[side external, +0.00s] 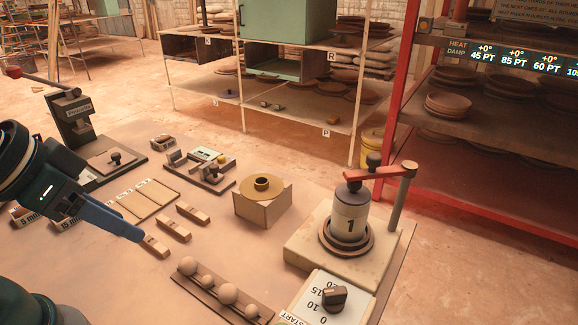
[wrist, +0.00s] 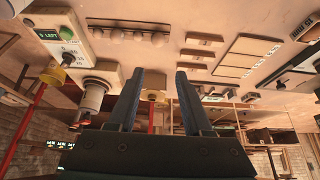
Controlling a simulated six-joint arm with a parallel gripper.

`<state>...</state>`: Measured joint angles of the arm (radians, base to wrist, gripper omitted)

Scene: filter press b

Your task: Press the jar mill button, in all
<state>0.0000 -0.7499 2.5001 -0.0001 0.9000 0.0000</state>
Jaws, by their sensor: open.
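A sliver of green shows beside the label at the bottom edge; most of the button there is cut off. In the wrist view the panel lies at the upper left with a green display (wrist: 46,33). My gripper (wrist: 155,75) is open and empty, above the bench, well left of the mill in the side view.
A rack of several balls (side external: 219,290) lies between my gripper and the panel. A box with a mustard disc (side external: 262,198) stands left of the mill. Small wooden blocks (side external: 173,228) lie near my finger. An upright post (side external: 402,200) rises behind the jar. Shelves stand beyond the bench.

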